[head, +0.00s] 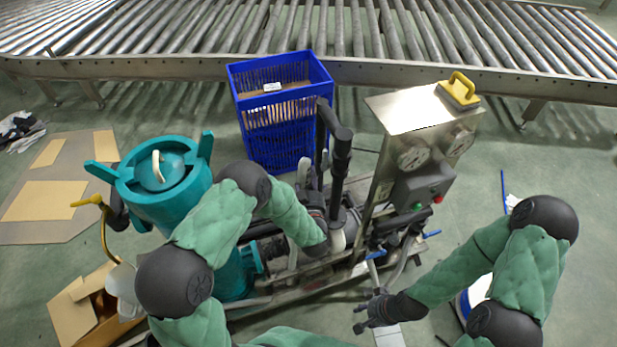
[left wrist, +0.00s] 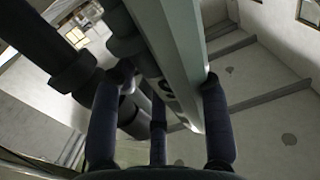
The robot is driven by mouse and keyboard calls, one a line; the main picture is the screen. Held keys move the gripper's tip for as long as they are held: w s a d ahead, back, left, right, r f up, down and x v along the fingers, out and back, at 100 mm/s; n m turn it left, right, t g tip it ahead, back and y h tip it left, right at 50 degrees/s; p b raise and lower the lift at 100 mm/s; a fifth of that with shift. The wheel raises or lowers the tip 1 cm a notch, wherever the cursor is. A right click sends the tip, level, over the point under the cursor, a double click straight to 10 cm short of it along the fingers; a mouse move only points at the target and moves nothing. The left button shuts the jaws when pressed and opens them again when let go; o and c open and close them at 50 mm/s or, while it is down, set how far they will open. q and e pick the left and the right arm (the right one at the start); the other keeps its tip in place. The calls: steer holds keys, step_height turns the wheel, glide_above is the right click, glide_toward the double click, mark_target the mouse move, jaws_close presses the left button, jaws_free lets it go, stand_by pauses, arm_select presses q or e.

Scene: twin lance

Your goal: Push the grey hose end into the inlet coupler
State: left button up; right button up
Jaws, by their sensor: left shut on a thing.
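My left gripper (head: 316,200) is at the middle of the pump skid, beside the black upright pipe (head: 340,155), partly hidden by its own wrist. It is shut on the grey hose end, mostly hidden by the fingers; a pale grey hose length (head: 302,172) shows right beside them. In the left wrist view the fingers (left wrist: 160,105) stand around dark and pale parts, and a long pale bar (left wrist: 176,50) crosses behind or between them; I cannot tell which. I cannot make out the inlet coupler for certain. My right gripper (head: 362,312) is open and empty, low at the right.
A teal pot (head: 165,185) stands left of my left arm. A steel panel with gauges and buttons (head: 425,190) rises to the right, with a yellow handle (head: 459,88) on top. A blue crate (head: 280,115) and a roller conveyor (head: 330,30) are behind. Cardboard (head: 50,190) lies at left.

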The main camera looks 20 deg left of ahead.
mark_target(309, 187)
arm_select(q)
steer(key=shift+f+b, duration=0.7)
steer(key=shift+f, duration=0.9)
steer(key=shift+f, duration=2.35)
steer(key=o, duration=1.4)
steer(key=shift+o, duration=0.2)
steer(key=shift+s, duration=0.1)
steer(key=v, duration=1.2)
